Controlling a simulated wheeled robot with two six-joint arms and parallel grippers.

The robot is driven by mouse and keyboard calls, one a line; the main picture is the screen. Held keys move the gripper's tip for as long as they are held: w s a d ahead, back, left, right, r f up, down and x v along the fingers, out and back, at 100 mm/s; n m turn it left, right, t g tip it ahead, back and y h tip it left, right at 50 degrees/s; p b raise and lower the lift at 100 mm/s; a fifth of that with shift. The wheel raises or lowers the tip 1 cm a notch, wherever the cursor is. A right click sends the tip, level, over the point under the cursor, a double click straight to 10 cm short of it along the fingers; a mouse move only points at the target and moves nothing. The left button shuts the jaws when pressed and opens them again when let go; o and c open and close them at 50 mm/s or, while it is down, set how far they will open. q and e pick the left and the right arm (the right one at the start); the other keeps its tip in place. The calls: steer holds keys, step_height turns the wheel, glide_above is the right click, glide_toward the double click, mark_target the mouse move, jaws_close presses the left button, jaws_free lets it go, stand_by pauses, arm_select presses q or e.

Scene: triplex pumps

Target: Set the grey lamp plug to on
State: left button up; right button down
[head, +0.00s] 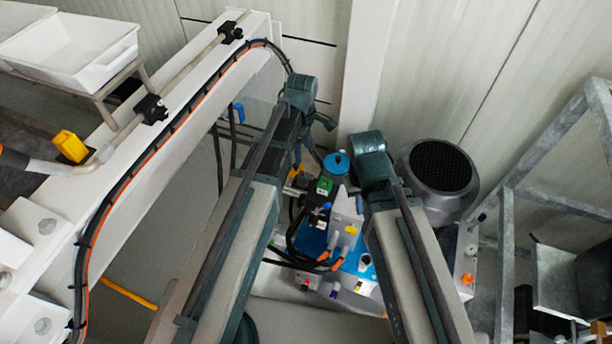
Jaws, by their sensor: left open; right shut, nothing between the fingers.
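My two arms reach up from the bottom of the head view. The left arm bends at a dark joint near the top middle, and the right arm bends at a lower joint right of centre. I cannot make out the fingers of either gripper among the arm links and pump parts. Between the arms is a pump unit with a blue top (314,243), and a green-and-black block (322,187) sits on it. Black and orange cables curve around its lower left side. I cannot pick out the grey lamp plug with certainty; the arms cover much of the unit.
A large dark motor with a round mesh cover (440,166) stands right of the arms. A white beam (150,150) with cables runs along the left, and a white tray (75,45) is at top left. A metal frame (507,240) stands at right. A wall closes the back.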

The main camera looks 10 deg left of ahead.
mark_target(303, 175)
arm_select(q)
step_height(303, 175, down, 14)
steer(key=b, duration=1.3)
steer(key=shift+b, duration=0.4)
steer(key=shift+r, duration=0.1)
jaws_close()
stand_by(0.4)
